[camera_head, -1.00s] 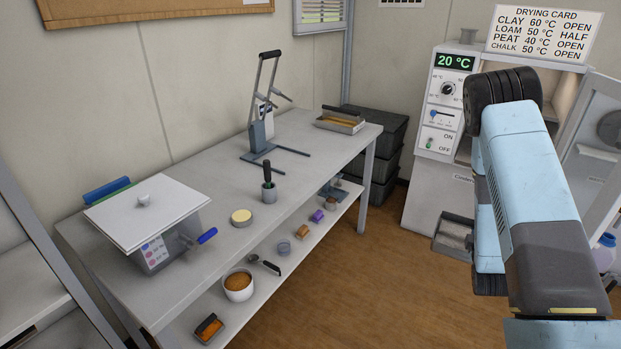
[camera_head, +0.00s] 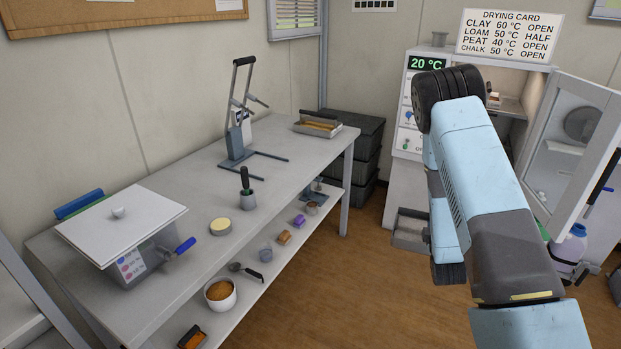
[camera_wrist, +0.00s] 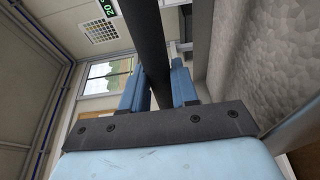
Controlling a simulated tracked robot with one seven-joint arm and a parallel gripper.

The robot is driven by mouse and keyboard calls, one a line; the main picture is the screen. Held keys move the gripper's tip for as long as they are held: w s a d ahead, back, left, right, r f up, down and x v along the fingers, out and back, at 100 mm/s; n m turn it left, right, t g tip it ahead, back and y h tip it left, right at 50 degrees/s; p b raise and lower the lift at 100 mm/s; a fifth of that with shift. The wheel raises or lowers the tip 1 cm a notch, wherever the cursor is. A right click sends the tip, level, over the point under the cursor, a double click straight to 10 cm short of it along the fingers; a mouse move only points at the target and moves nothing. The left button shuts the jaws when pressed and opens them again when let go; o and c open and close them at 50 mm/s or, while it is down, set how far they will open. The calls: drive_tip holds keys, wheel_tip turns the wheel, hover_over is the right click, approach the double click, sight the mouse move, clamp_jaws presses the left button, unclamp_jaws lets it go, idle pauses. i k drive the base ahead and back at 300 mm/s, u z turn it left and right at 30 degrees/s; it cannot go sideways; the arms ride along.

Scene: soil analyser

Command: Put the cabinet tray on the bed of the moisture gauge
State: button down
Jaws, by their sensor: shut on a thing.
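A grey tray (camera_head: 408,243), apparently the cabinet tray, hangs left of my arm in the head view, partly hidden by it. In the wrist view, my gripper (camera_wrist: 159,85) is shut on its dark bar-like handle (camera_wrist: 148,40), one blue finger on each side. Pale lumpy material in the tray fills the right of that view. The head view hides my gripper behind the arm. A box with a flat white lid (camera_head: 122,218), a marked front panel and a blue-gripped lever stands on the bench's near left; it may be the moisture gauge. No bed shows beneath its lid.
The drying cabinet (camera_head: 515,100) stands open at right.

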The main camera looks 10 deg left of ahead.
sight(305, 180)
drive_tip(key=z, duration=0.05)
drive_tip(key=i, duration=0.95)
drive_tip(key=u, duration=0.1)
